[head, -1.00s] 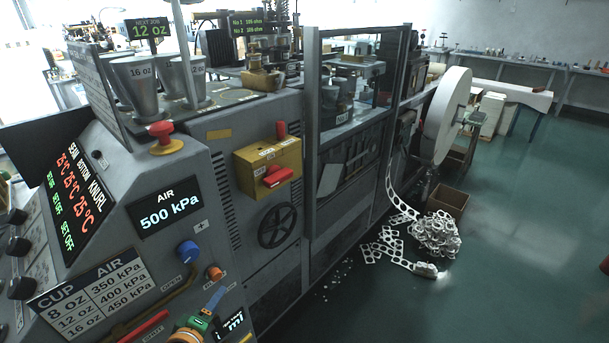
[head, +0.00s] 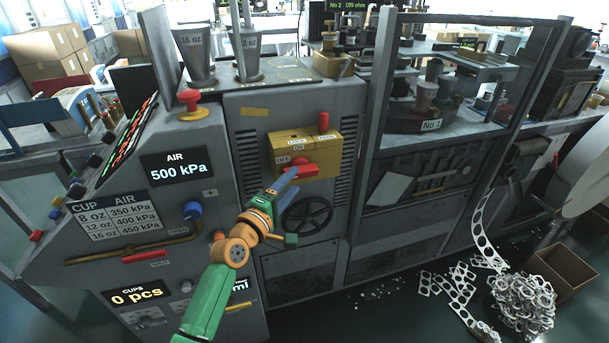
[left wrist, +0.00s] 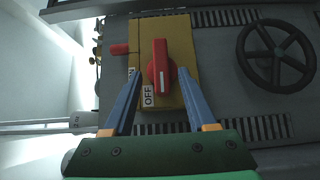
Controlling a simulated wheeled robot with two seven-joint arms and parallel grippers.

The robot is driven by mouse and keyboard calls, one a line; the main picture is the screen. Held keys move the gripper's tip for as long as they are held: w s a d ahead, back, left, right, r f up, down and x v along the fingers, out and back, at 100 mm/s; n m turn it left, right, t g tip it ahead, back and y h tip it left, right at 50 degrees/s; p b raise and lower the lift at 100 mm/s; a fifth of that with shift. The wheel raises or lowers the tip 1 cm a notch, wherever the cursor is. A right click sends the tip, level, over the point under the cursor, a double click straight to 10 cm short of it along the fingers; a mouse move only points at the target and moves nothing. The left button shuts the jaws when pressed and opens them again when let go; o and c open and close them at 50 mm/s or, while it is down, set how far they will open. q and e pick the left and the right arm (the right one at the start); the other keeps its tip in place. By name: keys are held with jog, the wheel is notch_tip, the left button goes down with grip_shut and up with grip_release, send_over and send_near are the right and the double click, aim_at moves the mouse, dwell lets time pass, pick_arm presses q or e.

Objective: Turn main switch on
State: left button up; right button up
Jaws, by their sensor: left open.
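The main switch is a yellow box (head: 322,152) on the grey machine front, with a red knob (head: 305,170) and OFF and ON labels. In the left wrist view the red knob (left wrist: 160,62) stands upright in the picture, its white mark at the end by the OFF label (left wrist: 148,95). The ON label is partly hidden by a finger. My left gripper (head: 288,178) is at the knob. Its two blue fingers (left wrist: 159,75) are open, one on each side of the knob, with visible gaps. My right gripper is not in view.
A black handwheel (head: 307,214) sits just below the box. A red stub (head: 323,122) stands at the box's top right. A red button (head: 189,97), a blue knob (head: 192,210) and an AIR display (head: 178,167) reading 500 kPa are to the left.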

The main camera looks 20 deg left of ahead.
aim_at(298, 176)
pick_arm(q)
jog(key=w, duration=0.3)
jog(key=shift+w+d+f+b, duration=0.2)
jog(key=shift+w+d+b, duration=0.1)
jog(key=shift+w+d, duration=0.25)
jog(key=shift+w, duration=0.05)
jog(key=shift+r, duration=0.1)
jog(key=shift+s, duration=0.1)
jog(key=shift+c, duration=0.2)
